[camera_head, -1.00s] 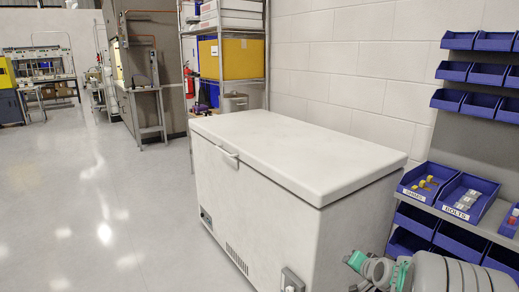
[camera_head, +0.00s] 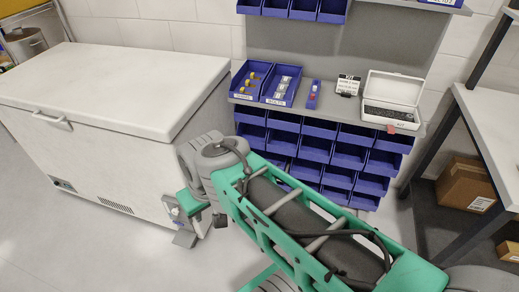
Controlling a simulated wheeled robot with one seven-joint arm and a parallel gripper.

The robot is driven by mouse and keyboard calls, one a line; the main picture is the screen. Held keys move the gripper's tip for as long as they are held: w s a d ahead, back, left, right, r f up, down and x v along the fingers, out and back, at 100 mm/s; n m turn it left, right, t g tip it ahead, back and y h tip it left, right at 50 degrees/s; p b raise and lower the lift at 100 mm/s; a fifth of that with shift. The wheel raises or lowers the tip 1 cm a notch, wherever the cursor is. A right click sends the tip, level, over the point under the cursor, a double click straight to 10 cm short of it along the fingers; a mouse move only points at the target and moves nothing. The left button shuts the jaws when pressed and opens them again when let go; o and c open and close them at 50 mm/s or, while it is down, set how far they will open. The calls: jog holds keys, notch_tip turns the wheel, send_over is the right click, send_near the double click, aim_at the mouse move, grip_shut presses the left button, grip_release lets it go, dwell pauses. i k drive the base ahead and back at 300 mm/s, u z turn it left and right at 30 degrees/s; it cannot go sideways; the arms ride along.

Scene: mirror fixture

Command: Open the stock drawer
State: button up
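A bank of blue drawers or bins (camera_head: 313,150) sits below a grey shelf in the middle of the head view. They stand in several rows, and my arm hides part of the lower left ones. No label marks one as the stock drawer, and none looks clearly pulled out. My green and grey arm reaches from the lower right towards the freezer. My gripper (camera_head: 187,222) appears to hang at the arm's far end, left of the bins and in front of the freezer's right end. It is small and partly hidden, so its fingers are unclear.
A white chest freezer (camera_head: 100,85) with a front handle fills the left. On the shelf are two labelled blue trays (camera_head: 282,85), a small blue holder (camera_head: 314,94), a sign (camera_head: 348,85) and an open white case (camera_head: 392,97). A dark-framed bench (camera_head: 490,130) with cardboard boxes (camera_head: 466,184) stands right.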

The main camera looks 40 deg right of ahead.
aim_at(275, 158)
jog(key=z, duration=1.65)
jog(key=k, duration=0.6)
jog(key=z, duration=0.65)
jog(key=i, duration=0.9)
jog(key=u, duration=0.95)
jog(key=i, duration=0.65)
jog(key=u, duration=0.7)
